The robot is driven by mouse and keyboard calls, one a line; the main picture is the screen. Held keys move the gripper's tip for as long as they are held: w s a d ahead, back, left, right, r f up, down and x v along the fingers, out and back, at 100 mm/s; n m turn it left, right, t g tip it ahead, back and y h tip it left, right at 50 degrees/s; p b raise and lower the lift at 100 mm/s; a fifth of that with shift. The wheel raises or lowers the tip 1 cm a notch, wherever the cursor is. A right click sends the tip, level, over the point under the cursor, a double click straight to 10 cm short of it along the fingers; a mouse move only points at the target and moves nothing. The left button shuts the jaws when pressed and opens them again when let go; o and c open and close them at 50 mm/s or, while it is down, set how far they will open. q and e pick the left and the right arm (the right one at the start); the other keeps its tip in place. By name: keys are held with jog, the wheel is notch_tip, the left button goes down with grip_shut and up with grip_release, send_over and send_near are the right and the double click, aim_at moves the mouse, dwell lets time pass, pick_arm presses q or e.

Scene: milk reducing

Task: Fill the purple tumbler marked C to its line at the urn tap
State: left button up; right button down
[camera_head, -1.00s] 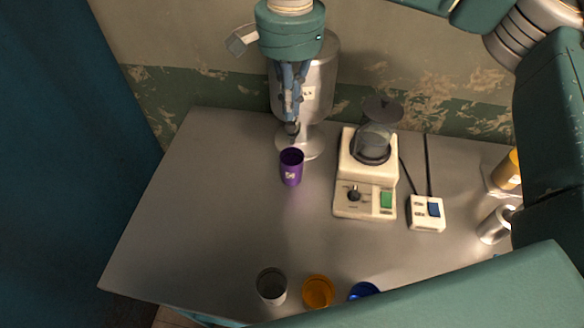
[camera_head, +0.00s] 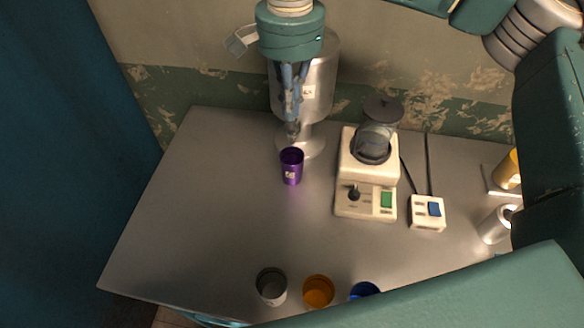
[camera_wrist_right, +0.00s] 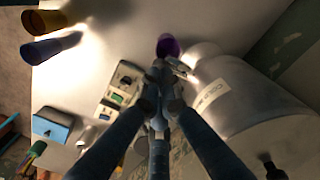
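The purple tumbler (camera_head: 291,170) stands upright on the table just in front of the urn (camera_head: 319,88); its pale mark is too small to read. It also shows in the right wrist view (camera_wrist_right: 168,46). Its inside is dark, so I cannot tell the fill level or see the line. My right gripper (camera_head: 292,128) points down in front of the urn, above and behind the tumbler. Its fingertips (camera_wrist_right: 160,72) are close together at the small metal tap (camera_wrist_right: 180,68); they hide part of it, and a grip on it is unclear. My left gripper is out of view.
A cream blender-like machine (camera_head: 366,190) stands right of the urn, beside a switch box (camera_head: 427,212). Grey (camera_head: 271,286), orange (camera_head: 318,291) and blue (camera_head: 364,290) cups stand at the front edge. The table left of the tumbler is clear.

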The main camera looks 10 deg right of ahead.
jog(key=shift+f+b, duration=1.1)
jog(key=shift+f, duration=0.5)
dwell(6.4)
